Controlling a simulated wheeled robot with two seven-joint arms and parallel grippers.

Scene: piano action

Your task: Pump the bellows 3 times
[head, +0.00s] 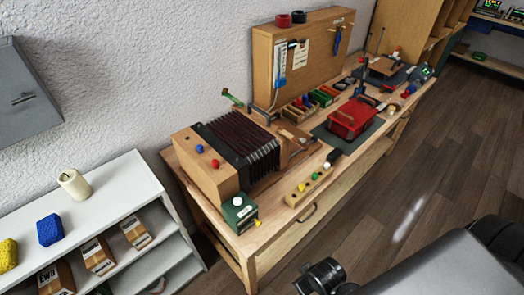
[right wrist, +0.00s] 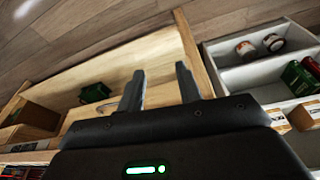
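The bellows (head: 243,143) stand on the wooden workbench in the head view. Their dark pleats are spread between a wooden box (head: 205,168) on the left and a wooden part on the right. A green-ended lever (head: 233,99) sticks up behind them. My right gripper (right wrist: 160,88) shows in the right wrist view with its two fingers apart and nothing between them. The bellows cannot be made out in that view. My left gripper is not in view.
The workbench (head: 264,229) also holds a small green box (head: 239,212), a wooden block with coloured knobs (head: 308,186) and a red tray (head: 351,119). A white shelf (head: 108,190) stands at the left.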

